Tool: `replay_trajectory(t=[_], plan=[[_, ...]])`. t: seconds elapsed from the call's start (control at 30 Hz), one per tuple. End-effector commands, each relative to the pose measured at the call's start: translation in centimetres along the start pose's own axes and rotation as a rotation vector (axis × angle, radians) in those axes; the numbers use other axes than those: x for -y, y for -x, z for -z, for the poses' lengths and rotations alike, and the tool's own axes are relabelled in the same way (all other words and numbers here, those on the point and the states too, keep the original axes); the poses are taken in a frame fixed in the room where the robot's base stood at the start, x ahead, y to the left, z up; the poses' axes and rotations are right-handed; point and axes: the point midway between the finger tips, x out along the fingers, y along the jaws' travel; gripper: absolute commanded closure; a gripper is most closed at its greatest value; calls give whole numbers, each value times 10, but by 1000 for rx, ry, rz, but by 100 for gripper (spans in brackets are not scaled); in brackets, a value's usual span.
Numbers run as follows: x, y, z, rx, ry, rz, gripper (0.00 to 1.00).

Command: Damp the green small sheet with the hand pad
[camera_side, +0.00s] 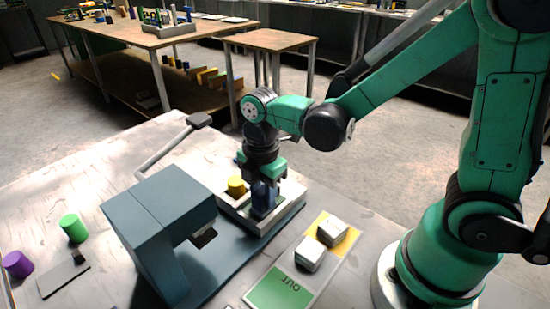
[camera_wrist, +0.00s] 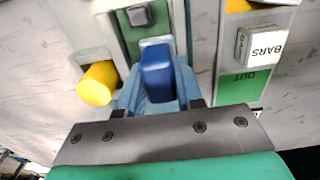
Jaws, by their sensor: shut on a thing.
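My gripper (camera_side: 264,184) points down over the pale tray and is shut on a dark blue block (camera_side: 263,197). In the wrist view the blue block (camera_wrist: 157,75) stands between the fingers of my gripper (camera_wrist: 158,98). I cannot tell whether this block is the hand pad, or whether it is clear of the tray floor. No loose green small sheet can be made out for certain. A flat green panel marked OUT (camera_side: 280,290) lies at the front right. It also shows in the wrist view (camera_wrist: 238,88).
A blue-grey press (camera_side: 160,215) with a long lever stands left of the tray (camera_side: 290,203). A yellow cylinder (camera_side: 236,186) is beside my gripper. White blocks (camera_side: 310,254) lie by the OUT panel. Green (camera_side: 74,228) and purple (camera_side: 17,265) cylinders stand left, near a dark plate (camera_side: 62,277).

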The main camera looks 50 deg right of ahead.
Motion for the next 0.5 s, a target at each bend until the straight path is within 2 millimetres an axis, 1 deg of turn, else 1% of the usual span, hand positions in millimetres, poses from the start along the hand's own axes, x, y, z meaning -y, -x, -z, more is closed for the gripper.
replay_trajectory(t=[0.27, 0.5], plan=[[-1, 0, 0, 0, 0, 0, 100], [-8, -1, 0, 0, 0, 0, 100]])
